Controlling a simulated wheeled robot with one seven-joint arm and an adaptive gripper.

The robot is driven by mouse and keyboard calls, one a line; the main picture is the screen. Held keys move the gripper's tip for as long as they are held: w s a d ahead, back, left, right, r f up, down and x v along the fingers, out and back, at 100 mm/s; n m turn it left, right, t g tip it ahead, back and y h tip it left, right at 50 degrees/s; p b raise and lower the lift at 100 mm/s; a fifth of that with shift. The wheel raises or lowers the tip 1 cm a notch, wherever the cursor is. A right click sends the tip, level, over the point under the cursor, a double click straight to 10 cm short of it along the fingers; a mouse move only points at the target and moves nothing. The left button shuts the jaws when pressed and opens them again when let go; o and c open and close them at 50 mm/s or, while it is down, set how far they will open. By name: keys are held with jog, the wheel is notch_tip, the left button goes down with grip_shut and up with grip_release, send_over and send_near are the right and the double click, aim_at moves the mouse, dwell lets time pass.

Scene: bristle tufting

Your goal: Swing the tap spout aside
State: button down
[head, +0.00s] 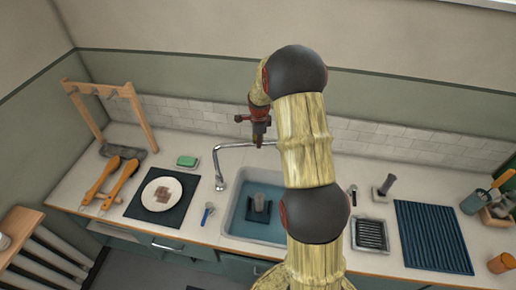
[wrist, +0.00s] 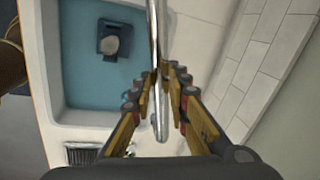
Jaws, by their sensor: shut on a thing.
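The chrome tap spout (head: 236,146) runs left from behind my arm, then bends down. Its tip hangs near the left rim of the sink (head: 229,205) in the head view. My gripper (head: 258,142) is above the back of the sink and shut on the spout, near its right part. In the wrist view the spout (wrist: 153,35) comes down from the top edge and passes between the fingers of my gripper (wrist: 167,85). A rounded chrome end shows just below them. My arm hides the spout's right end in the head view.
A dark block stands in the sink. Left of it are a blue-handled brush (head: 207,213), a plate (head: 161,193) on a dark mat and a green sponge (head: 187,161). A dark rack (head: 370,235) and ribbed mat (head: 433,237) lie right. The tiled wall (head: 380,136) is close behind.

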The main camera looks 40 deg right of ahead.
jog(key=w+n+y, duration=0.2)
jog(key=w+n, duration=1)
jog(key=w, duration=0.9)
jog(key=shift+d+n, duration=0.3)
jog(key=shift+n, duration=0.1)
jog(key=c, duration=1.7)
grip_release()
jog(key=r, duration=0.4)
jog(key=s+d+r, duration=0.1)
jog(key=r, duration=0.2)
jog(key=s+r, duration=0.1)
jog(key=r, duration=0.3)
jog(key=shift+d+r, duration=0.15)
jog(key=shift+r, duration=0.2)
